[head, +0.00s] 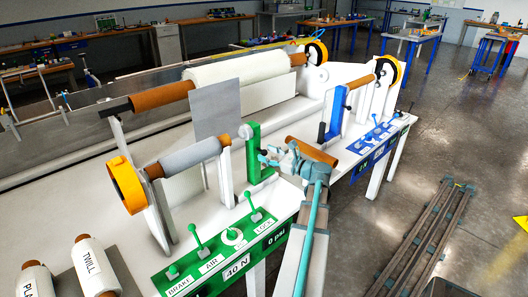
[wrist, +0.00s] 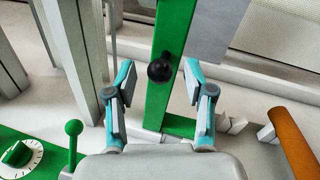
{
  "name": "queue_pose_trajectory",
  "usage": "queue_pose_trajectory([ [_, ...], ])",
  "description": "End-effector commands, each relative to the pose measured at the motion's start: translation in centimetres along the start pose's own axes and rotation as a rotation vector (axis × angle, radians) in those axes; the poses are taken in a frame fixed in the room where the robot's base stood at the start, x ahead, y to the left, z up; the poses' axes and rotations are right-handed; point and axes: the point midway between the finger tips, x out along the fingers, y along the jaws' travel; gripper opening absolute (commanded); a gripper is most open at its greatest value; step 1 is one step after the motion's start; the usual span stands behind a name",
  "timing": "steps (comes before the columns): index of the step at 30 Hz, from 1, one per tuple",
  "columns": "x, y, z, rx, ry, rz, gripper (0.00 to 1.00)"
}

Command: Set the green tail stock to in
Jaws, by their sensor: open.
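The green tail stock (head: 254,165) is an upright green bracket on the white bench, with a pale disc at its top facing the end of a grey roll (head: 190,157). I cannot tell whether the disc touches the roll. In the wrist view the green post (wrist: 170,40) carries a black ball knob (wrist: 160,71). My gripper (head: 268,156) is at the right side of the tail stock. In the wrist view its two fingers (wrist: 158,76) are spread wide, one on each side of the knob, and nothing is held. The fingers appear apart from the knob.
A green panel (head: 215,252) with levers and a dial lies in front. A blue tail stock (head: 333,115) and blue panel (head: 375,140) stand to the right. A brown tube (head: 312,150) lies just beyond my gripper. A grey plate (head: 218,110) stands behind the green tail stock.

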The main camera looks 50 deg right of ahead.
Motion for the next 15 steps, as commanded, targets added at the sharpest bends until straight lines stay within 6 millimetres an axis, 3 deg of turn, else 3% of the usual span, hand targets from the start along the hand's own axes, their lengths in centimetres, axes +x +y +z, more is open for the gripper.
queue_pose_trajectory([
  [6,1.8,0.0,0.0,0.001,0.000,0.000,0.53],
  [15,2.0,0.0,-0.1,0.001,0.000,0.000,0.53],
])
